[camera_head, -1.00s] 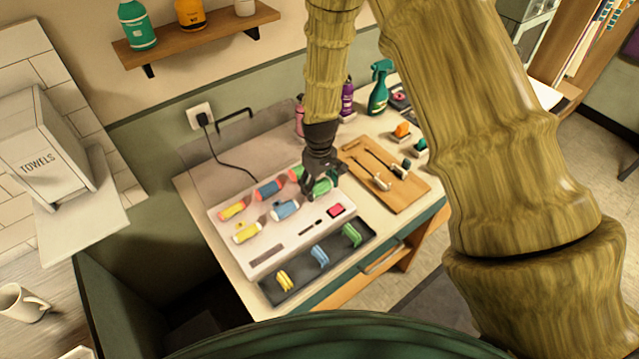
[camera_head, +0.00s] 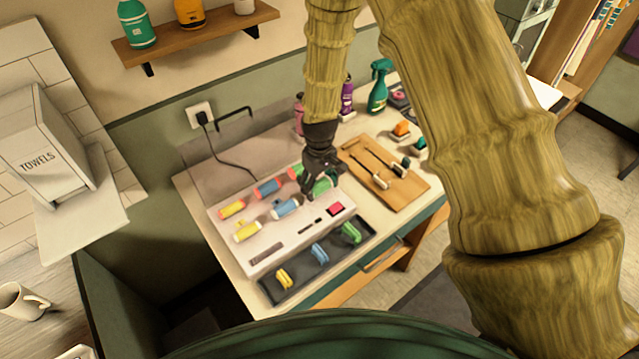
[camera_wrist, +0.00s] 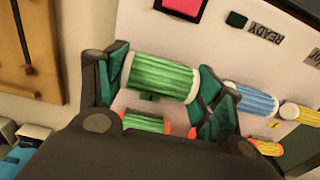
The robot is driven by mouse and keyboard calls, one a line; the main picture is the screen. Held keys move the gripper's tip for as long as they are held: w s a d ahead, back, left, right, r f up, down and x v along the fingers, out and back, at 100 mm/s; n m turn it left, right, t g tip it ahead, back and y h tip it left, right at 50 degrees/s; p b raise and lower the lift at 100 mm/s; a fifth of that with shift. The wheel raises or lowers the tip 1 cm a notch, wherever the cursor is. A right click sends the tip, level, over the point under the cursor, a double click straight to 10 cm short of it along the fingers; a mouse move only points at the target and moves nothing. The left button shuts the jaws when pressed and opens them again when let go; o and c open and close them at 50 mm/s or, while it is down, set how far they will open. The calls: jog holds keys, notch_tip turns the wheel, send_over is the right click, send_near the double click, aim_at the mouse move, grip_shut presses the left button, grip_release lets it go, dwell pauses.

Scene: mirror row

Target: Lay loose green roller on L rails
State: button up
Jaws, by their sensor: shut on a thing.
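My gripper (camera_wrist: 165,88) is shut on a green roller (camera_wrist: 160,77) with white ends, one finger at each end. In the head view my gripper (camera_head: 317,188) is over the right part of the white panel (camera_head: 262,240), partly hiding the roller. The wrist view shows the held roller over the panel; I cannot tell whether it touches it. A second green roller (camera_wrist: 145,122) lies in the other row, partly hidden by my gripper. A blue roller (camera_wrist: 250,102) and a yellow roller (camera_wrist: 300,112) lie beside the green one. The rails under the held roller are hidden.
A dark tray (camera_head: 300,282) with yellow, blue and green curved pieces lies along the panel's front. A wooden board (camera_head: 400,200) with tools is to the right. Bottles, including a green spray bottle (camera_head: 380,88), stand behind. The panel carries a red square (camera_head: 336,208).

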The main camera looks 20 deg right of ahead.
jog(key=shift+f, duration=0.1)
dwell(0.3)
jog(key=o, duration=1.2)
jog(key=shift+o, duration=0.8)
jog(key=shift+r+p, duration=2.2)
jog(key=shift+r, duration=1.35)
